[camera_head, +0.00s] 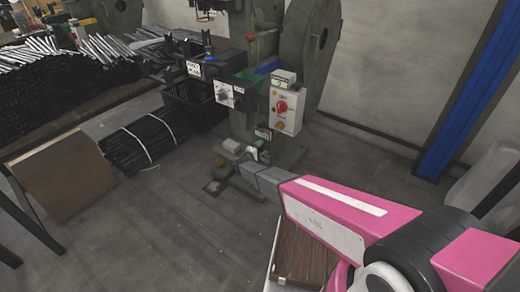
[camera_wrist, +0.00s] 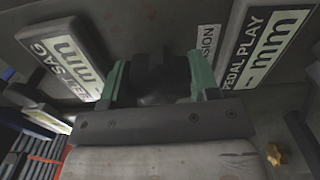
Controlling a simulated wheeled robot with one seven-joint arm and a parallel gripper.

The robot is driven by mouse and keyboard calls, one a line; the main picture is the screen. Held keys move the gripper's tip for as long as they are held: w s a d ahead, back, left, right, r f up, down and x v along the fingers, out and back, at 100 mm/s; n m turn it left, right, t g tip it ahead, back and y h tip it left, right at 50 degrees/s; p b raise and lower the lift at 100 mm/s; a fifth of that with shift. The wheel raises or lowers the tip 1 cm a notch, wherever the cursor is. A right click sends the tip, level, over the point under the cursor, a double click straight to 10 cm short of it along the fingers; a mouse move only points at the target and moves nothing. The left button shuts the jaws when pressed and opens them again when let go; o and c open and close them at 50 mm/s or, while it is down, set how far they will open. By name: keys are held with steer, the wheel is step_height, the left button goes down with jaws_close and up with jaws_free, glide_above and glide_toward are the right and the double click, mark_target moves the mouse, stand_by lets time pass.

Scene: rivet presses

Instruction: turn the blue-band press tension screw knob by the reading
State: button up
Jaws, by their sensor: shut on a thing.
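In the wrist view a dark knob (camera_wrist: 153,77) sits between the two green-edged fingers of my gripper (camera_wrist: 158,82), which is shut on it. A label ending in "NSION" (camera_wrist: 208,42) is beside it, partly hidden by the right finger. In the head view my gripper (camera_head: 246,164) is low at the front of a grey-green press (camera_head: 300,60); the knob cannot be made out there. Two readout plates flank the knob: one ending in "SAG" (camera_wrist: 67,47) and "PEDAL PLAY" (camera_wrist: 265,47), both showing "- mm". Some blue (camera_head: 268,66) shows on the press.
A control box with a red knob (camera_head: 282,106) is on the press above my gripper. Bundled black rods (camera_head: 140,142) lie on the floor to the left, near a brown board (camera_head: 68,182). A blue post (camera_head: 470,90) stands at the right. Open floor lies at front left.

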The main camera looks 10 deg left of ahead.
steer(key=shift+m, duration=0.8)
steer(key=o, duration=0.9)
steer(key=v, duration=1.1)
steer(key=shift+f, duration=0.1)
steer(key=shift+d, duration=0.1)
